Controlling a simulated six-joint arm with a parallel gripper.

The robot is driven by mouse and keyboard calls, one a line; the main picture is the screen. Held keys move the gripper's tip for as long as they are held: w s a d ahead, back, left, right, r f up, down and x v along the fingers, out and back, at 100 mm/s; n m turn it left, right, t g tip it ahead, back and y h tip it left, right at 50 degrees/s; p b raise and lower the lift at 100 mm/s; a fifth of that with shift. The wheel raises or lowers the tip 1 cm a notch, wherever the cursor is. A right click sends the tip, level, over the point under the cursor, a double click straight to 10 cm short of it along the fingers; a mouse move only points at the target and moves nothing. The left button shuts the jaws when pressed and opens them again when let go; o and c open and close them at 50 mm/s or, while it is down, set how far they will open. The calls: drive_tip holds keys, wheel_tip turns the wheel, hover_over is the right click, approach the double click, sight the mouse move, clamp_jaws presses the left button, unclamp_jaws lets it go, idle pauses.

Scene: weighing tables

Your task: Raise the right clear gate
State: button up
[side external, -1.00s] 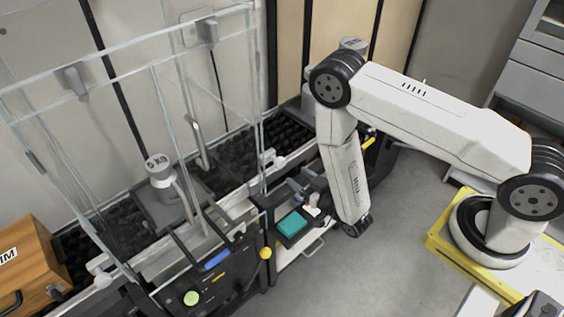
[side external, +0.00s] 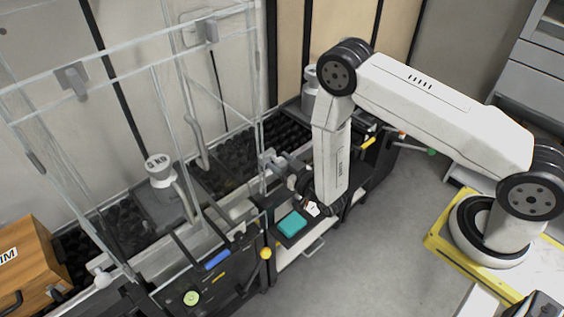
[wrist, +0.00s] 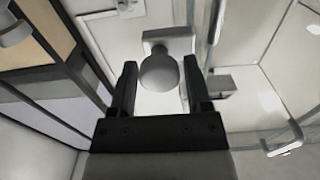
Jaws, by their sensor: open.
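The clear gate (side external: 259,110) stands upright at the right side of the glass-like enclosure in the side view. Its pale knob (wrist: 161,70) shows in the wrist view as a rounded grey-white head on a square mount. My gripper (side external: 273,162) is at the gate's lower right edge, pointing left toward it. In the wrist view its two dark fingers (wrist: 161,64) are open, one on each side of the knob, with gaps visible.
A 5 kg weight (side external: 161,171) stands inside the enclosure, and another weight (side external: 311,92) stands behind my arm. A wooden box (side external: 32,262) is at the left. Grey floor (side external: 385,235) is clear at the right.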

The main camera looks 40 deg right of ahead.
drive_tip(key=shift+w, duration=0.15)
clamp_jaws()
idle(0.4)
wheel_tip(320, 180, up, 20)
idle(0.9)
unclamp_jaws()
